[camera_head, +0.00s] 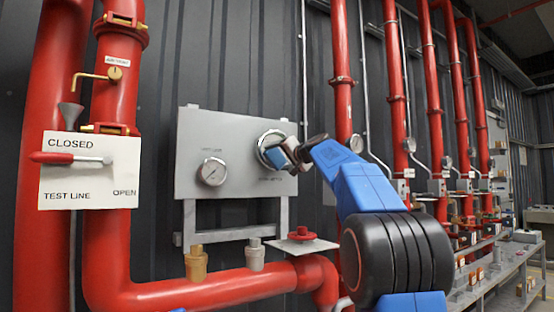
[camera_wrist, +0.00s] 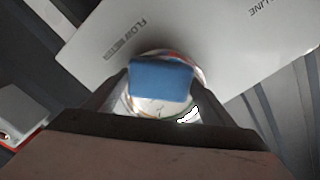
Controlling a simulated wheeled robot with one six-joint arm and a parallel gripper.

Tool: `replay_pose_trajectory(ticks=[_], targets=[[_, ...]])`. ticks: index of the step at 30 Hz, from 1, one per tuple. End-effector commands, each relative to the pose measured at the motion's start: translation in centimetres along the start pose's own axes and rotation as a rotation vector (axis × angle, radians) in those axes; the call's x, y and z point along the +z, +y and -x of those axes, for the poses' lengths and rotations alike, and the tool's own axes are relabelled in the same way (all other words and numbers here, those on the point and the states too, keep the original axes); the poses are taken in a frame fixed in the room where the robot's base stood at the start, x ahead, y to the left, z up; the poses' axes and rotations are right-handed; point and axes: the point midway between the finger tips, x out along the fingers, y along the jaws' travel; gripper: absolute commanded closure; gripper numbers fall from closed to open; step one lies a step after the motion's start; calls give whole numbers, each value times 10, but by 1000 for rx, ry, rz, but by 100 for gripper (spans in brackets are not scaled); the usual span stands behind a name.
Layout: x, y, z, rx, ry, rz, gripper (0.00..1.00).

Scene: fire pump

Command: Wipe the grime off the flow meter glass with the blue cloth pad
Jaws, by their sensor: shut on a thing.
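The flow meter (camera_head: 267,138) is the right-hand round dial on a grey panel (camera_head: 232,126). My gripper (camera_head: 286,156) is at its face and covers its lower right part. The gripper is shut on the blue cloth pad (camera_wrist: 161,80), which lies over the dial in the wrist view. The pad also shows as a small blue patch in the head view (camera_head: 277,157). In the wrist view a white strip of the flow meter's face (camera_wrist: 150,105) shows below the pad. Grime cannot be made out. Whether the pad touches the glass I cannot tell.
A second gauge (camera_head: 212,171) is to the left on the same panel. A test line sign with a red lever (camera_head: 90,170) is at the left. Red vertical pipes stand at right.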

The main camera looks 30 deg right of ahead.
Motion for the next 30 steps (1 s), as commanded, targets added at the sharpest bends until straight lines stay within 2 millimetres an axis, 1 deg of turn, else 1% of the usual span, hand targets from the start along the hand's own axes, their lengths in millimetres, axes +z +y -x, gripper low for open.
replay_pose_trajectory(ticks=[6,15,26,30], targets=[[-1,0,19,1,3,1,40],[-1,0,40,1,2,1,40],[-1,0,42,1,2,1,40],[-2,0,46,1,3,1,40]])
